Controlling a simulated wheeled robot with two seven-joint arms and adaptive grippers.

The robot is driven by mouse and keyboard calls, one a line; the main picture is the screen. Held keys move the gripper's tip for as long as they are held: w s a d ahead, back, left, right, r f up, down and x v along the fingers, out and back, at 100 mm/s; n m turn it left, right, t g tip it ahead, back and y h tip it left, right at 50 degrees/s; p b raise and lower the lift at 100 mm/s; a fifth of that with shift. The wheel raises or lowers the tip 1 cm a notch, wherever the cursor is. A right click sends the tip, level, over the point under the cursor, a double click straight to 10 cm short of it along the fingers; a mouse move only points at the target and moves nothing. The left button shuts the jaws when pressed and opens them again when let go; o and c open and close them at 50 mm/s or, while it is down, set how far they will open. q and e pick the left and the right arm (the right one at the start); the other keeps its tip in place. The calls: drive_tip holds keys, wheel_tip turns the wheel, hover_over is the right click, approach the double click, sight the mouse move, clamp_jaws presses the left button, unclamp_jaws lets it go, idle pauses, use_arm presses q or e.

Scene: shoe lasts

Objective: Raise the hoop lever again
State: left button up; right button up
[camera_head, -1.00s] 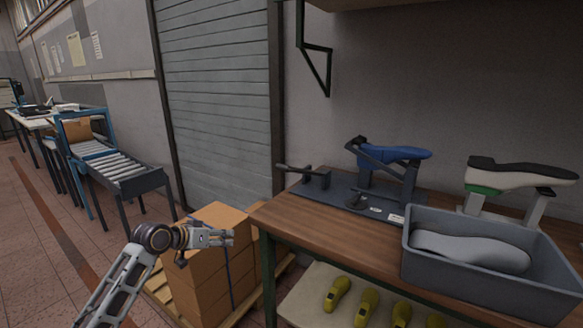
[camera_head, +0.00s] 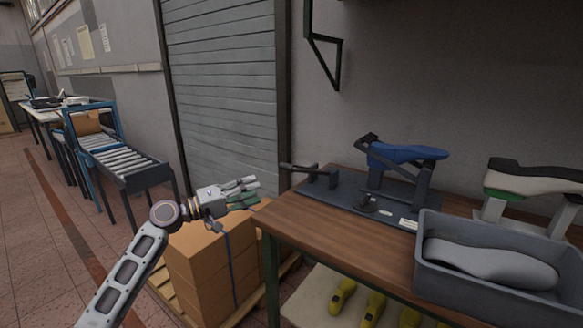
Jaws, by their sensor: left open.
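A dark clamp fixture (camera_head: 345,198) lies on the wooden bench. A blue shoe last (camera_head: 408,154) sits on its stand, with dark bars angled around it. A dark lever bar (camera_head: 303,170) lies nearly level on a small bracket at the fixture's left end, its tip pointing left past the bench edge. I cannot tell for sure which of these bars is the hoop lever. My left gripper (camera_head: 252,192) is open and empty, left of the bench corner and a little below and left of the lever tip, touching nothing visible. My right gripper is not in view.
The wooden bench (camera_head: 310,225) carries a grey bin (camera_head: 450,278) with a grey sole shape, and a white-and-black last (camera_head: 530,178) behind it. Cardboard boxes (camera_head: 195,262) stand below my left arm. Yellow lasts (camera_head: 342,296) lie on the shelf underneath. A roller conveyor (camera_head: 125,160) stands at the left.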

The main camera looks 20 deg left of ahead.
sight(284, 168)
use_arm(q)
drive_tip(key=r+n, duration=0.1)
drive_tip(key=r+n+t, duration=0.1)
drive_tip(key=n, duration=0.1)
drive_tip(key=shift+w+a, duration=0.15)
drive_tip(key=shift+a, duration=0.2)
drive_tip(key=shift+w+d, duration=0.1)
drive_tip(key=shift+r+x, duration=0.15)
drive_tip(key=shift+x, duration=3.2)
drive_tip(key=shift+r+x, duration=0.2)
drive_tip(key=shift+x, duration=3.2)
drive_tip(key=shift+c, duration=0.3)
clamp_jaws()
